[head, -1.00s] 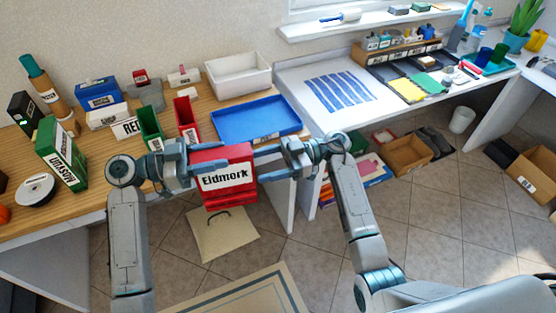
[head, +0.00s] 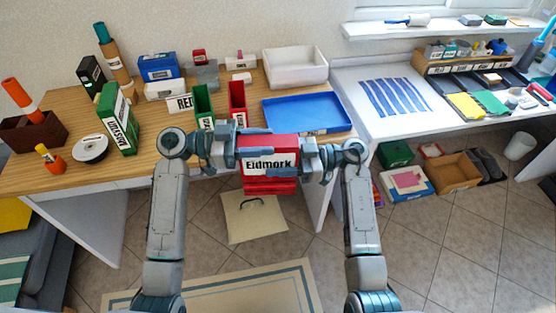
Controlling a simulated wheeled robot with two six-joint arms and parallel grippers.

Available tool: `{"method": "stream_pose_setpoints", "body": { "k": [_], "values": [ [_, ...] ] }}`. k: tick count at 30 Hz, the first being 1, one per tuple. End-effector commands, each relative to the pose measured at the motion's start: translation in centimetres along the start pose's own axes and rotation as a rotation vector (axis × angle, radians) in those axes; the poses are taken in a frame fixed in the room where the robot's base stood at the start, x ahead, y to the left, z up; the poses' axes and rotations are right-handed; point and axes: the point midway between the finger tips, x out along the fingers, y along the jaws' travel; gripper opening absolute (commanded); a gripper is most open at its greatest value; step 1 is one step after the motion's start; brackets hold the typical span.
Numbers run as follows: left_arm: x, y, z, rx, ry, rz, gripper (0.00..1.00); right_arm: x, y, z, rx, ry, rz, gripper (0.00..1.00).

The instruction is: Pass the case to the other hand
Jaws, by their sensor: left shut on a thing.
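The case is a red box with a white label reading "Eidmork" (head: 270,185). It hangs upright in the air in front of the wooden table, in the middle of the head view. My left gripper (head: 244,148) is shut on its left side, with one finger along the top edge. My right gripper (head: 303,157) is at the case's right edge, its fingers apart, one above the other. Whether its fingers touch the case is hard to see.
The wooden table (head: 70,125) behind holds a blue tray (head: 305,112), a white bin (head: 295,66), red and green holders and several boxes. A white desk (head: 350,85) stands to the right. A beige folder (head: 252,220) lies on the floor below the case.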

Motion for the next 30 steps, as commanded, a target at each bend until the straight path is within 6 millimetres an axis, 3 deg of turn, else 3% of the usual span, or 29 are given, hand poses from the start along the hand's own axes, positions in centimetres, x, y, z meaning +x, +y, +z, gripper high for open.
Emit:
{"method": "stream_pose_setpoints", "body": {
  "k": [1,4,5,6,9,20,26,30],
  "values": [
    [0.0,0.2,-0.1,-0.002,0.002,0.006,0.0,0.0,0.1,0.0,0.0,-0.001,0.003,0.28],
    [0.0,0.2,-0.1,-0.003,0.003,0.009,0.0,0.0,0.1,0.0,0.0,-0.001,0.004,0.1],
    [0.0,0.2,-0.1,-0.003,0.003,0.009,0.0,0.0,0.1,0.0,0.0,-0.001,0.004,0.1],
    [0.0,0.3,-0.1,-0.003,0.003,0.01,0.46,0.0,0.2,-0.1,-0.001,-0.001,0.004,0.06],
    [0.0,0.2,-0.1,-0.003,0.003,0.009,0.64,0.0,0.1,-0.1,-0.001,0.0,0.004,0.06],
    [-0.4,0.2,0.0,-0.003,0.001,0.006,0.64,0.0,0.1,-0.1,-0.001,0.0,0.003,0.06],
    [-3.1,0.1,0.1,-0.003,-0.003,0.005,0.64,0.0,0.1,-0.1,-0.001,0.0,0.003,0.06],
    [-5.9,0.1,0.1,-0.003,-0.006,0.005,0.64,0.0,0.1,-0.1,-0.001,0.0,0.003,0.06]
  ]
}}
